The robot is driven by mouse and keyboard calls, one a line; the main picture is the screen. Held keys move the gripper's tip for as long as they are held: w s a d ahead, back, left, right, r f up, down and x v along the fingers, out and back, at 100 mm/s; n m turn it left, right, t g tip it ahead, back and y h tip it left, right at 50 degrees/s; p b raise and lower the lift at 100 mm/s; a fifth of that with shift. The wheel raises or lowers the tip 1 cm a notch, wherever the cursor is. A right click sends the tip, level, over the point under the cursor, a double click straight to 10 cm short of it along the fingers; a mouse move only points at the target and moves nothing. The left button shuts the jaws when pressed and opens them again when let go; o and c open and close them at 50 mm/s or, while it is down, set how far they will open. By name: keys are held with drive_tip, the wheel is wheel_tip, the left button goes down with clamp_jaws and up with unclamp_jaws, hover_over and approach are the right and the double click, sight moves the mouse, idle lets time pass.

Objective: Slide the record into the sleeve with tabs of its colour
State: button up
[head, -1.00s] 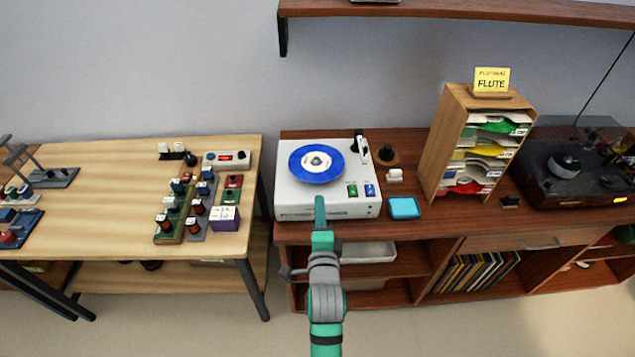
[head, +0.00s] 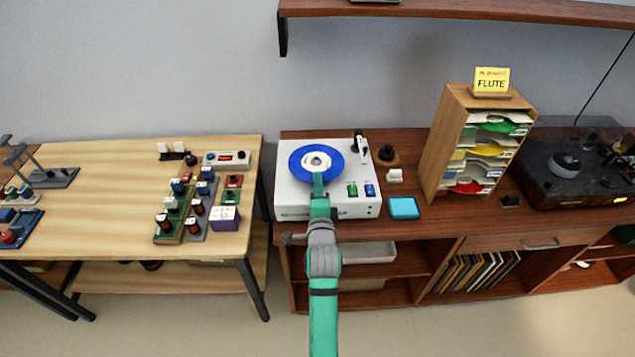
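A blue record (head: 302,169) with a pale centre label lies flat on the white record player (head: 297,206). My gripper (head: 319,176) reaches over the front of the player, its tip at the record's near edge and label. From this view I cannot tell whether it touches the record or whether its fingers are apart. The wooden sleeve rack (head: 452,147) stands upright to the right, with several sleeves in its slots. Green, yellow and red tabs show on sleeves there; I cannot make out a blue one. A yellow card reading FLUTE (head: 491,80) stands on top.
A light blue pad (head: 404,208) and a small white block (head: 394,175) lie between player and rack. A black knob (head: 386,153) stands behind them. A dark turntable (head: 575,175) is at right. A shelf (head: 450,10) hangs above. A wooden workbench (head: 100,210) stands left.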

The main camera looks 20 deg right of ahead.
drive_tip(key=shift+c, duration=0.3)
clamp_jaws()
drive_tip(key=shift+r, duration=0.2)
drive_tip(key=shift+r, duration=1.45)
drive_tip(key=r+v, duration=0.2)
drive_tip(key=v, duration=0.8)
idle(0.4)
drive_tip(key=shift+w, duration=0.15)
